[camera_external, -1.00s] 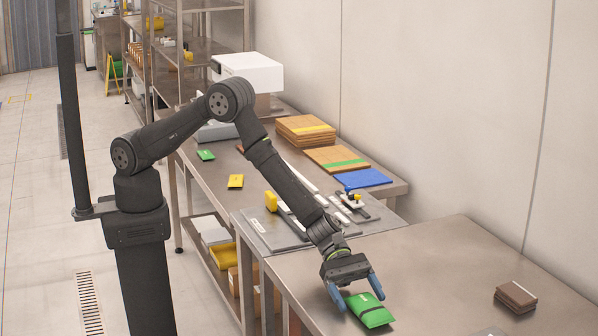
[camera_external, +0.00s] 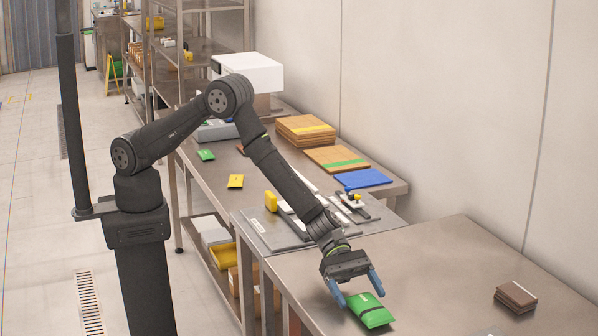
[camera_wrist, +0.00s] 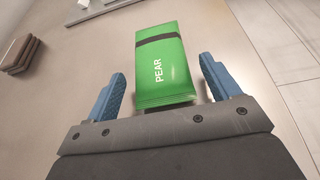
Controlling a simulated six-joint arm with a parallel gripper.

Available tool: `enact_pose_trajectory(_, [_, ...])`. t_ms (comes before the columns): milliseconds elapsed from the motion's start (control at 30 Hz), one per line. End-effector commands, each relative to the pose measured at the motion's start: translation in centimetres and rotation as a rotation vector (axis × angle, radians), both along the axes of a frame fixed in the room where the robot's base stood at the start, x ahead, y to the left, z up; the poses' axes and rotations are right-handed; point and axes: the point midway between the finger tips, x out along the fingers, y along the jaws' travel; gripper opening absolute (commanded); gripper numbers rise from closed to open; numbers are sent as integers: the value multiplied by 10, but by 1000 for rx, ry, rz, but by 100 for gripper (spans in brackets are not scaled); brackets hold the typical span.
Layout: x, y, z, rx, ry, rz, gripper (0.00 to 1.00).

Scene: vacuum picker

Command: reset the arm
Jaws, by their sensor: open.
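My gripper (camera_external: 357,289) is open, low over the near steel table, with its two blue fingers spread. A green packet (camera_external: 371,311) with a dark band lies on the table just below and between the fingertips. In the wrist view the green packet (camera_wrist: 163,72) reads "PEAR" and shows between the open fingers of my gripper (camera_wrist: 163,90), with gaps on both sides. I cannot tell how far the fingertips are above the table.
A brown stack (camera_external: 516,296) lies at the right of the near table (camera_external: 440,260). Behind stand a grey fixture (camera_external: 268,232), a blue sheet (camera_external: 362,178), cardboard stacks (camera_external: 305,130) and a white machine (camera_external: 250,72). The table between packet and brown stack is clear.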

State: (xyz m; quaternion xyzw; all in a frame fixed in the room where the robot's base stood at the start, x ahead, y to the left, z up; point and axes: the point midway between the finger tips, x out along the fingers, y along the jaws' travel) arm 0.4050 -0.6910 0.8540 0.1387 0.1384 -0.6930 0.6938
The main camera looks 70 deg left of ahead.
Motion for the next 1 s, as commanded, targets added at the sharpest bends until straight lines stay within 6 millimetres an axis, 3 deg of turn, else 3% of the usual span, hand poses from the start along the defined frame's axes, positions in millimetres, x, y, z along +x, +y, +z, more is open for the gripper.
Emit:
enact_pose_trajectory(33, [0, 1, -12, 3, 3, 0, 82])
enact_pose_trajectory(667, [1, 114, 42, -2, 1, 1, 82])
enact_pose_trajectory(1000, [-1, 44, 11, -1, 0, -3, 82])
